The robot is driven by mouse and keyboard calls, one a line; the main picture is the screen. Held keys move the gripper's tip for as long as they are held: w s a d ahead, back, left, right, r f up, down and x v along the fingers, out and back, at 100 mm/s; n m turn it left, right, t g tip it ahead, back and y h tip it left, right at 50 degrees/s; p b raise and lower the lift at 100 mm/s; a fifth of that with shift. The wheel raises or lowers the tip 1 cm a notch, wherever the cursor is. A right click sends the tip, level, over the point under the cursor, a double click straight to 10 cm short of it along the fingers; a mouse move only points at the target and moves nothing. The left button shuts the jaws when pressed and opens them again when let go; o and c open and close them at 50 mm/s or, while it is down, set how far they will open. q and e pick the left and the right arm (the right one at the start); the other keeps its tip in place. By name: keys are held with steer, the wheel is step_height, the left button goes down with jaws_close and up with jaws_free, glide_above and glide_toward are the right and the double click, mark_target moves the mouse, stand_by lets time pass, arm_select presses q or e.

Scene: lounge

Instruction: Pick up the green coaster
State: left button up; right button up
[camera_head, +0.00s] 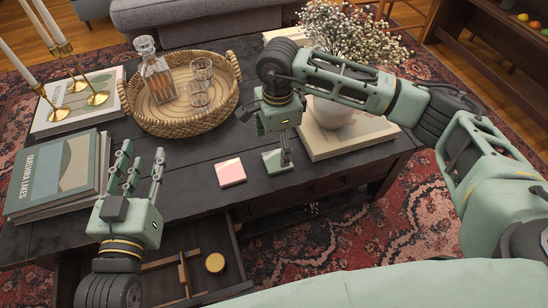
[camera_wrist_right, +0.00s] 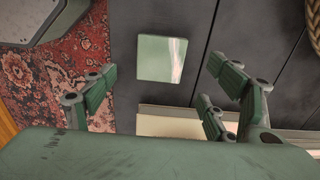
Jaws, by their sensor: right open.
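The green coaster (camera_head: 274,163) is a small pale green square lying flat on the dark table near its front edge. In the right wrist view the coaster (camera_wrist_right: 162,59) lies between and beyond the spread fingers. My right gripper (camera_head: 284,155) points down over the coaster and partly covers it in the head view. It is open and empty; its fingers (camera_wrist_right: 160,95) show on both sides in the wrist view. A pink coaster (camera_head: 230,173) lies just left of the green one. My left gripper (camera_head: 141,167) is open and empty over the table's front left.
A wicker tray (camera_head: 222,118) holds a decanter and glasses. Books (camera_head: 62,180) lie at the left, with brass candlesticks (camera_head: 97,97) behind. A flower vase (camera_head: 333,112) stands on books at the right. An open drawer (camera_head: 226,248) juts out in front.

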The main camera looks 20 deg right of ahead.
mark_target(277, 160)
steer(key=shift+f, duration=0.6)
step_height(277, 160, down, 4)
steer(key=shift+f+b, duration=0.25)
steer(key=shift+b, duration=0.6)
arm_select(q)
step_height(277, 160, up, 9)
steer(key=s+t+h, duration=0.1)
steer(key=t+h, duration=0.1)
steer(key=t, duration=0.2)
steer(key=shift+s+d+t, duration=0.15)
steer(key=shift+d+t, duration=0.25)
steer(key=shift+f, duration=0.1)
arm_select(e)
steer(key=c, duration=1.3)
steer(key=shift+c, duration=0.4)
steer(key=shift+r, duration=0.15)
